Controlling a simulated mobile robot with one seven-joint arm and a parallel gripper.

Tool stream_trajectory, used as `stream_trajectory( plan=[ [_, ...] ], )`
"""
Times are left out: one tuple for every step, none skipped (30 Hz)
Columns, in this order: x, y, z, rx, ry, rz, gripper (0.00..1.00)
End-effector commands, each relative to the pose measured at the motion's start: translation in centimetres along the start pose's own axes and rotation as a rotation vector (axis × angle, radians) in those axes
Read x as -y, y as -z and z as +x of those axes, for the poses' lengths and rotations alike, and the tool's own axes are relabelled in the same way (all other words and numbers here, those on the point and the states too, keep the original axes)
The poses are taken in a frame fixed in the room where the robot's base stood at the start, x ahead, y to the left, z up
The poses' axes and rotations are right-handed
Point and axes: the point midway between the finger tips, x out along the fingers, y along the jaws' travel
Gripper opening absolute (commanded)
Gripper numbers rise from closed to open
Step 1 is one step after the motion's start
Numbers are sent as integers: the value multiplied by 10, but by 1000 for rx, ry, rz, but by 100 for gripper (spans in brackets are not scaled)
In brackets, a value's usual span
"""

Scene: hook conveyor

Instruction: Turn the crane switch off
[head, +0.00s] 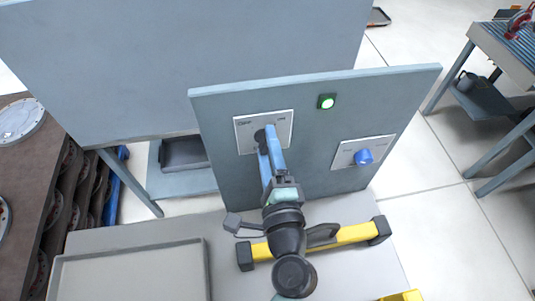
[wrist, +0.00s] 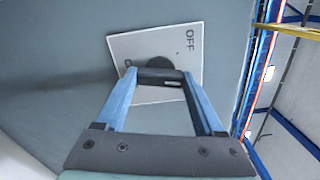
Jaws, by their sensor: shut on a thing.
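The crane switch is a dark knob (head: 259,135) on a white labelled plate (head: 283,117) on the upright grey panel. In the wrist view the dark knob (wrist: 158,63) sits in the middle of the plate (wrist: 192,35), with "OFF" printed near its upper right corner. My gripper (head: 266,142) reaches the plate from the front, and its blue fingers are shut on the knob. In the wrist view the fingertips (wrist: 160,75) lie on either side of the knob and partly hide it. The knob's exact pointing direction is hard to tell.
A green lamp (head: 326,102) glows on the panel (head: 225,100). A blue knob (head: 363,157) on a second white plate is to the lower right. A yellow bar (head: 345,235) with dark ends lies below my arm. A grey tray (head: 130,275) is at lower left.

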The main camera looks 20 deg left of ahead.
Motion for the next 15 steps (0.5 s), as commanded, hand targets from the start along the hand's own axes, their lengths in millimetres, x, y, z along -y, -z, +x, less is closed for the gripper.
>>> stream_trajectory(
  plan=[
    [-5,1,0,0,2,-48,14],
    [-5,1,0,0,1,-77,14],
    [-5,1,0,0,1,-115,14],
    [-5,1,0,0,1,-144,14],
    [-5,1,0,0,1,-171,14],
    [-5,1,0,0,0,-211,14],
    [-5,1,0,1,1,-238,14],
    [-5,1,0,0,1,-267,14],
    [-5,1,0,0,1,-305,14],
    [-5,1,0,0,1,-334,14],
    [-5,1,0,0,1,-363,14],
    [-5,1,0,0,1,-400,14],
    [-5,1,0,1,1,-429,14],
    [-5,1,0,0,1,-458,14],
    [-5,1,0,0,2,-494,14]
  ],
)
